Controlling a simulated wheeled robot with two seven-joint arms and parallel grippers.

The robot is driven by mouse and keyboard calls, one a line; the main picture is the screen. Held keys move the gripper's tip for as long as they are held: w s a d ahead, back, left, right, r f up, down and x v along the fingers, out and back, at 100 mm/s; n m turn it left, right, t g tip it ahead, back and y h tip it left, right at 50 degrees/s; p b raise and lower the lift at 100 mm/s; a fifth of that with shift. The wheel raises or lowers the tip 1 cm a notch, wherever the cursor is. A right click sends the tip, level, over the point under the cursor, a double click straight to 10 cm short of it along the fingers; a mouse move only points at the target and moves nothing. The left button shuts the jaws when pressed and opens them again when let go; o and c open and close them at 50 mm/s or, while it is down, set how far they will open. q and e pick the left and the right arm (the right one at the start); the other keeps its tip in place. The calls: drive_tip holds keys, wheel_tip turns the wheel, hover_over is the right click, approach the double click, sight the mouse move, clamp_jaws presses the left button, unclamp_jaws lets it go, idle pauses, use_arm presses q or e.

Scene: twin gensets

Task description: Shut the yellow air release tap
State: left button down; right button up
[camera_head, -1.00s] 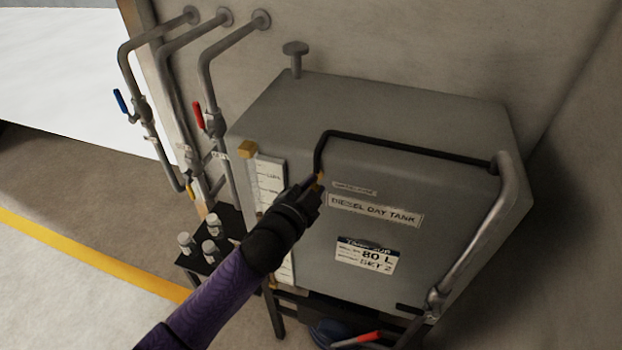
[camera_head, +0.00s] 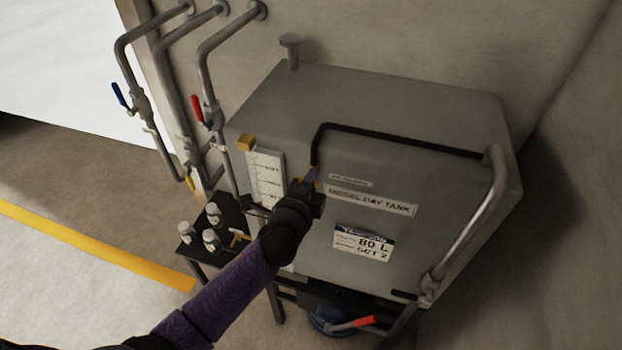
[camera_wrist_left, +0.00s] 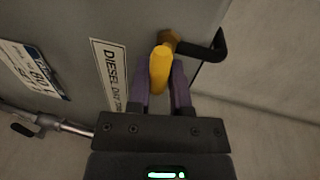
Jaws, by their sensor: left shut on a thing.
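The yellow tap lever (camera_wrist_left: 160,70) sits between the purple fingers of my left gripper (camera_wrist_left: 160,90) in the left wrist view. The gripper is shut on it. A brass fitting at the lever's far end joins a black pipe (camera_wrist_left: 205,52). In the head view my left gripper (camera_head: 309,178) is at the front face of the grey diesel day tank (camera_head: 400,110), below the left end of the black pipe. There the gripper hides most of the tap, and only small yellow bits show. My right gripper is not in view.
A sight gauge (camera_head: 266,178) is left of the gripper. Pipes with a blue lever (camera_head: 119,95) and a red lever (camera_head: 196,108) run down the wall at left. A small black stand (camera_head: 222,226) holds several pale-topped items. A red-handled valve (camera_head: 366,321) is below the tank.

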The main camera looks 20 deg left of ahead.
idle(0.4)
use_arm(q)
drive_tip(key=c, duration=0.6)
unclamp_jaws()
drive_tip(key=shift+o, duration=0.2)
drive_tip(key=s+r, duration=0.2)
drive_tip(key=s, duration=0.7)
drive_tip(key=shift+s+a, duration=0.2)
drive_tip(key=shift+s, duration=0.15)
